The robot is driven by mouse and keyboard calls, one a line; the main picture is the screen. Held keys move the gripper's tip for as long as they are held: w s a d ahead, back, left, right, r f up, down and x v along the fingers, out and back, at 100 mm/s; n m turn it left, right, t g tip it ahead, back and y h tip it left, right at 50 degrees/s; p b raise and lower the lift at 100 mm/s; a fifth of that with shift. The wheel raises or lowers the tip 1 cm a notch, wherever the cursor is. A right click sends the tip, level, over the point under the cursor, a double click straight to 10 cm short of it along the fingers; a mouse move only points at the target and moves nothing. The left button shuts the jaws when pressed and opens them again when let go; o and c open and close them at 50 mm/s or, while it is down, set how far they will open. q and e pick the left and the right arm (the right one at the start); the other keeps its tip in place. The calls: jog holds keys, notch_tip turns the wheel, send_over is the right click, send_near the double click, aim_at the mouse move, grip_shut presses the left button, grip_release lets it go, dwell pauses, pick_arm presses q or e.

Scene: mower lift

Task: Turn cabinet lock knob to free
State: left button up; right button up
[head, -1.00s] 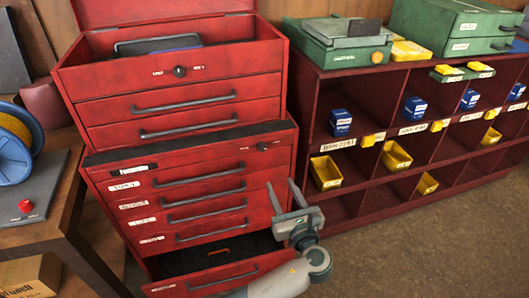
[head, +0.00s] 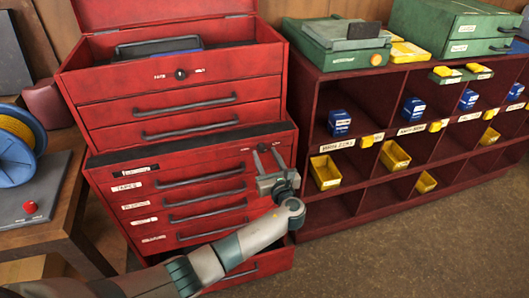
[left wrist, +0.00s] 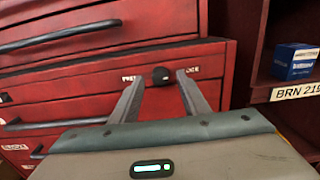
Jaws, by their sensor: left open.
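The red tool cabinet (head: 110,172) stands at the left with a small black lock knob (left wrist: 161,75) at the upper right of its lower section. Printed labels flank the knob in the left wrist view; I cannot read them surely. My left gripper (head: 268,153) is open in front of the knob, its fingers pointing at the cabinet front. In the left wrist view, the knob shows between the two fingertips (left wrist: 159,80), with nothing gripped. In the head view the fingers partly cover the knob. My right gripper is not in view.
A similar knob (head: 180,74) sits on the upper chest. The bottom drawer (head: 258,267) is pulled out beneath my left arm. A red shelf unit (head: 345,195) with blue boxes and yellow bins stands at the right. A blue reel (head: 15,150) is on the bench at left. Floor at lower right is clear.

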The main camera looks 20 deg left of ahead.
pick_arm(q)
jog(key=shift+w+a, duration=0.4)
jog(key=shift+w, duration=0.2)
jog(key=shift+w+a, duration=0.1)
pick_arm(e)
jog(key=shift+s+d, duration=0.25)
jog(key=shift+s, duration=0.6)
pick_arm(q)
grip_shut()
jog(key=c, duration=1.1)
grip_release()
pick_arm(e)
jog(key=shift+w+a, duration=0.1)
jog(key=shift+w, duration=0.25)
